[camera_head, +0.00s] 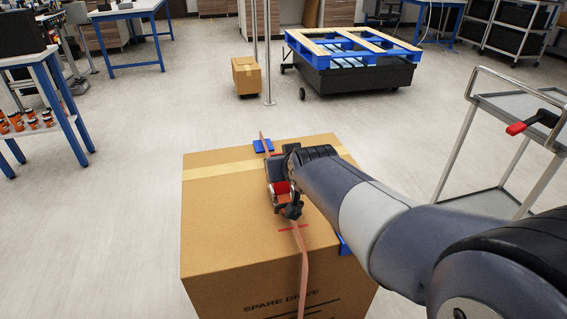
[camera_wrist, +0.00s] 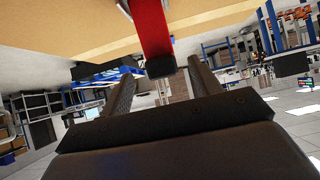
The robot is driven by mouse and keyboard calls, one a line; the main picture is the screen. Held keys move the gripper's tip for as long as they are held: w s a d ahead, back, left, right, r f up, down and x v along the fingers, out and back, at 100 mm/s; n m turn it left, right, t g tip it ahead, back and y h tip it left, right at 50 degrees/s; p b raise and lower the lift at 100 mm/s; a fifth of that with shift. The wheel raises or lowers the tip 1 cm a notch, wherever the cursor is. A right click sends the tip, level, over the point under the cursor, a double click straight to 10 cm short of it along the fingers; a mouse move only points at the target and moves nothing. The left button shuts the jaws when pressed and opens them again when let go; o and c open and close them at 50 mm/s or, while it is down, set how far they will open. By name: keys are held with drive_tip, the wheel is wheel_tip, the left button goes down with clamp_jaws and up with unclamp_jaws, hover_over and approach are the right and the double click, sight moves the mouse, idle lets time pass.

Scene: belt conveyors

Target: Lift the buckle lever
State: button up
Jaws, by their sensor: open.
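A large cardboard box (camera_head: 225,220) stands in front of me with an orange strap (camera_head: 303,262) running over its top. The buckle (camera_head: 271,172) sits on the strap, partly hidden by my gripper (camera_head: 291,190). Its red lever (camera_head: 282,187) shows beside the gripper in the head view. In the wrist view, the red lever (camera_wrist: 150,22) with a black end hangs between the two fingers of my gripper (camera_wrist: 160,72). The fingers are apart, with a gap visible on either side of the lever. Whether either finger touches it I cannot tell.
Blue edge guards (camera_head: 263,146) sit under the strap at the box's edges. A grey cart (camera_head: 485,190) stands to the right. A small carton (camera_head: 246,78) and a black platform with a blue pallet (camera_head: 350,50) stand behind.

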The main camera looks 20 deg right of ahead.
drive_tip(key=p+v, duration=0.1)
drive_tip(key=v, duration=0.7)
drive_tip(key=shift+f, duration=0.1)
drive_tip(key=b+x, duration=0.1)
drive_tip(key=x, duration=0.9)
drive_tip(key=shift+w+b, duration=0.35)
drive_tip(key=shift+b, duration=0.05)
